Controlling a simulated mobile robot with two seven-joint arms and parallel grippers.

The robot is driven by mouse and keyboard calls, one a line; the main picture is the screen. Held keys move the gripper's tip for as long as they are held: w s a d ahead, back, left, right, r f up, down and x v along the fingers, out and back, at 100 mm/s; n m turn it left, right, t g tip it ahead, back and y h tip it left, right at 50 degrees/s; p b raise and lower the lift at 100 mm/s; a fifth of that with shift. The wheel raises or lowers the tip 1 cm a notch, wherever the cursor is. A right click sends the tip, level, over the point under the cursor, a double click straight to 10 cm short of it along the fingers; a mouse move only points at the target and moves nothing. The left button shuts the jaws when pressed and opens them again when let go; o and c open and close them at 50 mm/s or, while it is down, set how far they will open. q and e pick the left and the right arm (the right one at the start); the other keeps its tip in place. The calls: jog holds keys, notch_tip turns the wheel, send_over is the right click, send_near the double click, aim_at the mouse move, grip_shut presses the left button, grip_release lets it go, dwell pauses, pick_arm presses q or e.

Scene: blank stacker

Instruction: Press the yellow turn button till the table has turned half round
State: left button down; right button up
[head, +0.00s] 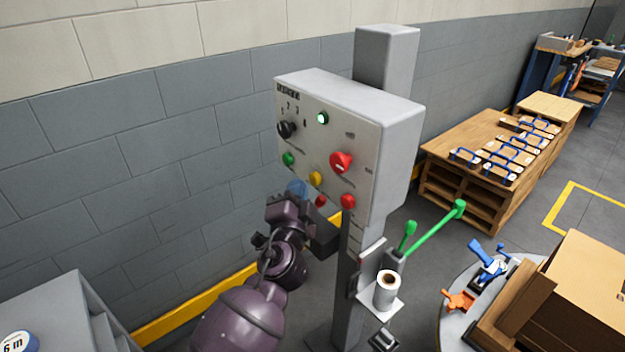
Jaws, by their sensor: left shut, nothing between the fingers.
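The yellow turn button (316,179) is on the front of the grey control box (398,140), in the lower row of buttons. My left gripper (294,198) is just below and left of it, in front of the panel's lower edge, apart from the yellow button in the picture. The gripper is shut and empty. Its fingertips are small and partly hidden, so contact with the panel cannot be told. A blue button (297,187) shows right at the gripper's tip. The round grey table (452,308) is at the lower right, cut off by the frame, with a wooden box (585,285) on it.
The panel also has a green button (288,159), a black knob (287,129), a lit green lamp (322,118) and a large red button (341,162).

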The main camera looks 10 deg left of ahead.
pick_arm(q)
jog(key=shift+w+d, duration=0.25)
jog(key=shift+w, duration=0.1)
